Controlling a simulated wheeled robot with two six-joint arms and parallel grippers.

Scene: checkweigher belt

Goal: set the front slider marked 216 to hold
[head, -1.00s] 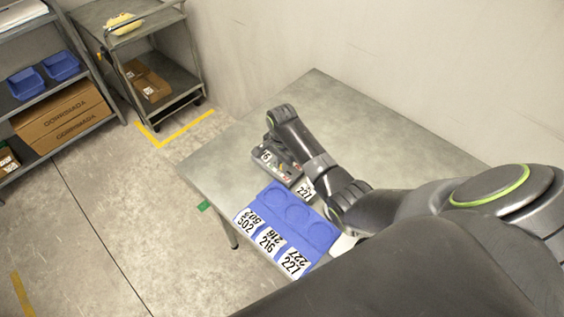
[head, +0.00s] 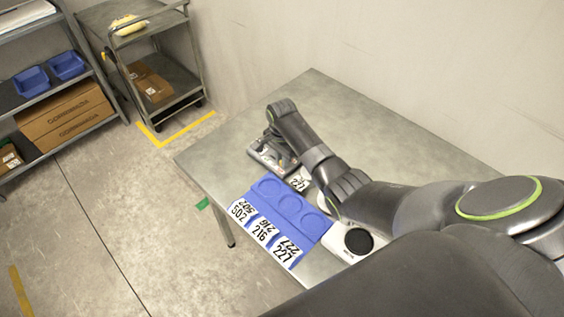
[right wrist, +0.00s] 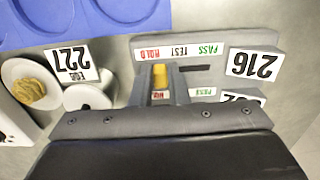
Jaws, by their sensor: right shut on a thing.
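The slider panel marked 216 (right wrist: 285,47) lies on the table in the right wrist view, with HOLD, TEST and PASS labels above a dark slot. Its yellowish knob (right wrist: 160,74) is near the HOLD end, below and between HOLD and TEST; the empty slot runs toward PASS. My right gripper (right wrist: 162,88) is shut on this knob. In the head view my right gripper and wrist hide much of the panel (head: 262,157). A second panel (right wrist: 250,92) is nearer my gripper, its number and knob mostly hidden. My left gripper is not in view.
A blue tray (head: 284,213) with round recesses and labels 502, 216 and 227 sits at the table's front edge. A white device (head: 337,238) with a dark disc is right of it. White containers (right wrist: 91,97) lie beside the panels. The back of the table is clear.

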